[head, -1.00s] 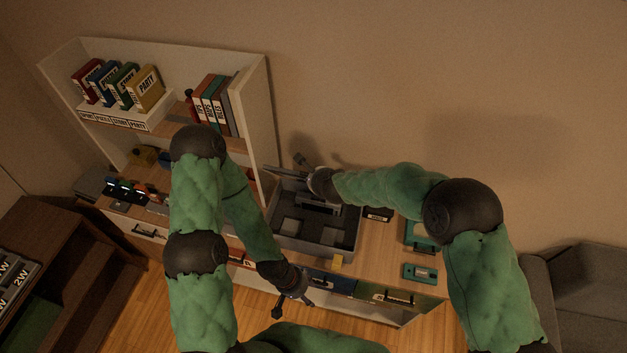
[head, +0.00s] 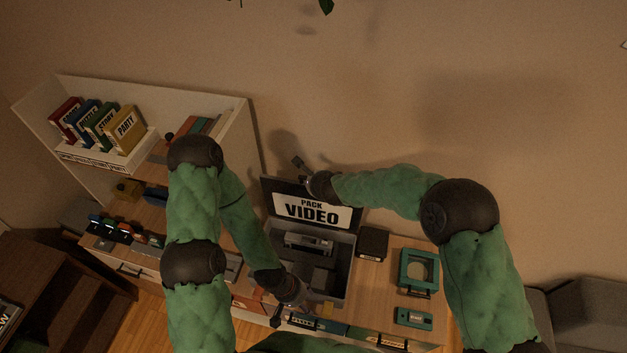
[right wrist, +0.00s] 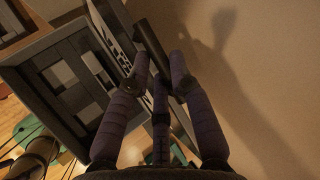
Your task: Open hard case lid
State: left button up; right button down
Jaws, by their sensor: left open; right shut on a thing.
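The grey hard case (head: 343,262) sits on the wooden cabinet top with its compartments showing. Its lid (head: 268,207) stands raised at the back, and its inner face shows a white label reading PACK VIDEO (head: 312,211). My right gripper (head: 301,166) is at the lid's top edge. In the right wrist view, its fingers (right wrist: 158,65) are closed around a dark bar (right wrist: 148,38) at the lid's edge, apparently its handle. The fingers partly hide the contact. My left gripper (head: 277,312) is open and empty, low by the cabinet's front edge, left of the case's front.
A small dark box (head: 373,243) and teal items (head: 418,270) lie right of the case. A white shelf unit (head: 225,150) with upright coloured boxes (head: 125,128) stands to the left. The wall (head: 400,110) is close behind the raised lid.

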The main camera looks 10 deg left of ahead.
jog(key=shift+w+r, duration=0.2)
jog(key=shift+r, duration=0.25)
jog(key=c, duration=1.1)
grip_release()
jog(key=shift+c, duration=0.2)
jog(key=shift+o, duration=0.2)
jog(key=shift+s+f, duration=0.1)
jog(key=shift+s, duration=0.05)
jog(key=shift+f, duration=0.1)
jog(key=shift+s, duration=0.15)
jog(key=v, duration=1.2)
jog(key=shift+f, duration=0.1)
